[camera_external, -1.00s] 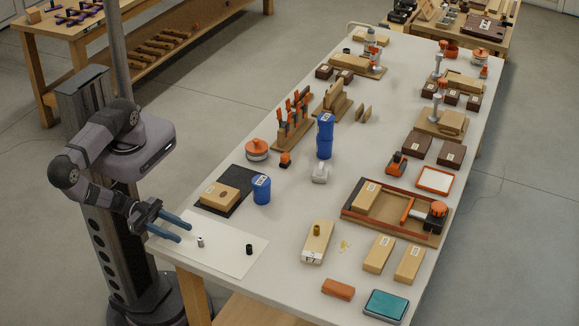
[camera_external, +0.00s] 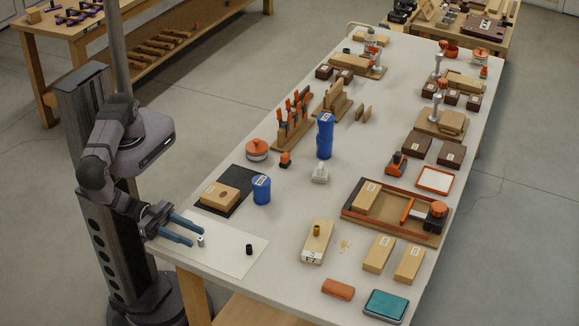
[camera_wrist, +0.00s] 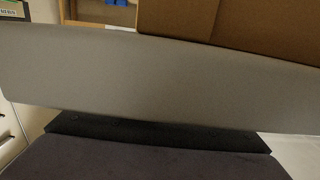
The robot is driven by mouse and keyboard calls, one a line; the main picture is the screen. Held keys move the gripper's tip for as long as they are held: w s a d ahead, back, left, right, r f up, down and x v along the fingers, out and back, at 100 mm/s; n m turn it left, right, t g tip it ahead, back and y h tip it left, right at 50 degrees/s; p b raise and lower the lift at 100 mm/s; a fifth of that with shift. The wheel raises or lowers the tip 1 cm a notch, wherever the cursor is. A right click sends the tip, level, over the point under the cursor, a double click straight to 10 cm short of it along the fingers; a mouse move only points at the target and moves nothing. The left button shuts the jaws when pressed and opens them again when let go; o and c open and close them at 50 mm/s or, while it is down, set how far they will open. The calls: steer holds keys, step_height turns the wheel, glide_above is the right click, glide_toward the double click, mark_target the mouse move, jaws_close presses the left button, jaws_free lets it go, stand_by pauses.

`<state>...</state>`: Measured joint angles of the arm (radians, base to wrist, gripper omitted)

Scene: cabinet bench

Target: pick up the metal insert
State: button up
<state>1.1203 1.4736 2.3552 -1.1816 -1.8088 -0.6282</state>
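The metal insert (camera_external: 200,241) is a small silvery cylinder standing upright on a white sheet (camera_external: 225,262) at the near left corner of the bench in the external view. My gripper (camera_external: 197,234) is open, with two blue fingers pointing right over the sheet. The fingertips are close to the insert, with the insert by the nearer finger's tip. I cannot tell whether they touch. Nothing shows between the fingers. The wrist view shows neither the insert nor my fingers.
A small black cylinder (camera_external: 249,249) stands right of the insert on the sheet. Behind are a wooden block (camera_external: 219,196) on a black mat (camera_external: 245,180) and a blue jar (camera_external: 261,189). A wooden block with a brass insert (camera_external: 317,241) lies further right. The sheet's middle is clear.

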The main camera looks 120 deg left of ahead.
steer(key=shift+w, duration=0.65)
jaws_close()
step_height(320, 180, up, 10)
steer(key=p, duration=0.9)
steer(key=w+a+r+n+g+y, duration=0.1)
steer(key=a+r+n+y, duration=0.1)
steer(key=a, duration=0.4)
steer(key=w+a+r+n+g+y, duration=0.1)
steer(key=w+a+r+n+y, duration=0.1)
steer(key=a+y, duration=0.4)
steer(key=shift+w+r+n, duration=0.15)
steer(key=shift+w+n, duration=0.05)
steer(key=shift+n, duration=0.7)
